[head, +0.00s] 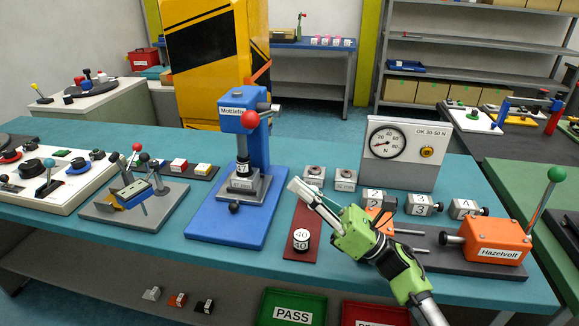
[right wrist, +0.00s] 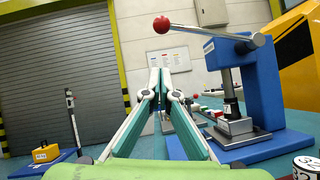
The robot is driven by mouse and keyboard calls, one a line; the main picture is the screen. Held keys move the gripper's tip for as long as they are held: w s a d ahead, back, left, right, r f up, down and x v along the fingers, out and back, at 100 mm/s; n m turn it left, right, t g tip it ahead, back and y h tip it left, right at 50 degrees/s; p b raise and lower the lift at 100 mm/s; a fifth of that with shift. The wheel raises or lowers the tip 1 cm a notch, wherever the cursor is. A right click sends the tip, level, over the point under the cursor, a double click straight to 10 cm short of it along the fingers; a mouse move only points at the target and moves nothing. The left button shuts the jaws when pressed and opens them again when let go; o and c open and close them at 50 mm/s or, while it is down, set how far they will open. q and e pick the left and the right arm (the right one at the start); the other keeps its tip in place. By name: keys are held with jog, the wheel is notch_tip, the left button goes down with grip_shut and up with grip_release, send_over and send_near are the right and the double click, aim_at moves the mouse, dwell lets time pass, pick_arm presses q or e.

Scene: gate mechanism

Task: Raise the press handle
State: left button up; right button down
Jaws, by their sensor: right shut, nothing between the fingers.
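The blue press (head: 236,200), labelled on its head, stands upright on a blue base on the teal bench. Its handle is a grey lever with a red ball (head: 250,119), at the front of the press head. In the right wrist view the red ball (right wrist: 161,25) is at the upper middle, with the lever (right wrist: 212,33) running right to the press head. My green right gripper (head: 293,185) is shut and empty, to the right of the press and below the ball, apart from the handle. Its fingertips (right wrist: 154,72) show below the ball in the wrist view. My left gripper is not in view.
A black-and-white cylinder marked 40 (head: 301,240) stands on a dark red strip below my right gripper. A dial gauge box (head: 405,150) and an orange clamp (head: 497,241) are to the right. A grey jig (head: 137,205) is left of the press.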

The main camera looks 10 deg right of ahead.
aim_at(263, 117)
pick_arm(q)
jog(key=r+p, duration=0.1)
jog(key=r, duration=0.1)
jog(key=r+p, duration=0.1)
jog(key=p, duration=0.1)
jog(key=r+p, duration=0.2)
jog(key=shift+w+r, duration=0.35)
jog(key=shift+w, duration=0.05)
pick_arm(e)
jog(key=d+r+x, duration=0.1)
jog(key=r+x, duration=0.1)
jog(key=x, duration=0.9)
jog(key=shift+d+r, duration=0.15)
jog(key=shift+d, duration=0.05)
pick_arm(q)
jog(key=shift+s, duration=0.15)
pick_arm(e)
jog(key=shift+w, duration=0.15)
